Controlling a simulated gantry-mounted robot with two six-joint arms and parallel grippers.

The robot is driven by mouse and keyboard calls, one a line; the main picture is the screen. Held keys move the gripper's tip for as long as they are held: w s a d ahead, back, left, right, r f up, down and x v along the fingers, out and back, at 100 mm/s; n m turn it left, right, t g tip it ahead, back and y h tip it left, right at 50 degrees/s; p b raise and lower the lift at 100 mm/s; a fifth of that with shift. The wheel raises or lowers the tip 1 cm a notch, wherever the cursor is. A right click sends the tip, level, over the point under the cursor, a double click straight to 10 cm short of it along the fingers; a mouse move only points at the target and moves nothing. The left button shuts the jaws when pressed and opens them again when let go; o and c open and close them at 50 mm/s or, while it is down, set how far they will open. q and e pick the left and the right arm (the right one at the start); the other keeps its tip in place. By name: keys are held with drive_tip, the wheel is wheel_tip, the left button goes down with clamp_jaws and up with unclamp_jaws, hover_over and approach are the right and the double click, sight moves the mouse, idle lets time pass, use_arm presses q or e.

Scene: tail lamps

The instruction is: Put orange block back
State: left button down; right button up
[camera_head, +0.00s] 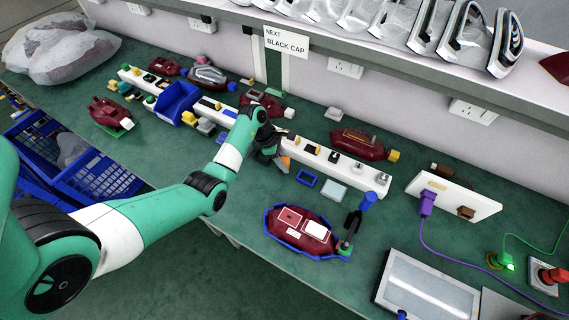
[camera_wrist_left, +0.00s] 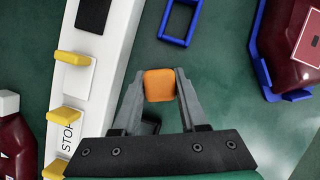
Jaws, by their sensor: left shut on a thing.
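The orange block (camera_wrist_left: 159,85) sits between the fingertips of my left gripper (camera_wrist_left: 155,88) in the left wrist view. The gripper is shut on it, with a finger against each side. In the head view, the left gripper (camera_head: 277,163) is beside the long white strip (camera_head: 309,157), on its near side, and the orange block (camera_head: 285,161) shows as a small patch by the fingers. In the left wrist view the white strip (camera_wrist_left: 98,85) runs to the left of the block, with yellow pieces (camera_wrist_left: 66,114) and a dark square on it. My right gripper is not in view.
A blue frame (camera_head: 307,178) and a pale plate (camera_head: 334,191) lie right of the gripper. A red lamp (camera_head: 303,232) in a blue outline lies nearer the bench edge. A blue bin (camera_head: 178,104) stands along the strip to the left. Clear green bench lies between them.

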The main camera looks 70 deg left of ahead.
use_arm(q)
drive_tip(key=shift+w, duration=0.1)
drive_tip(key=shift+c, duration=2.2)
unclamp_jaws()
drive_tip(key=shift+f, duration=0.1)
drive_tip(key=shift+a+r, duration=0.1)
drive_tip(key=shift+r, duration=0.35)
drive_tip(key=p+v, duration=0.5)
drive_tip(key=v, duration=0.6)
drive_tip(key=shift+r, duration=0.25)
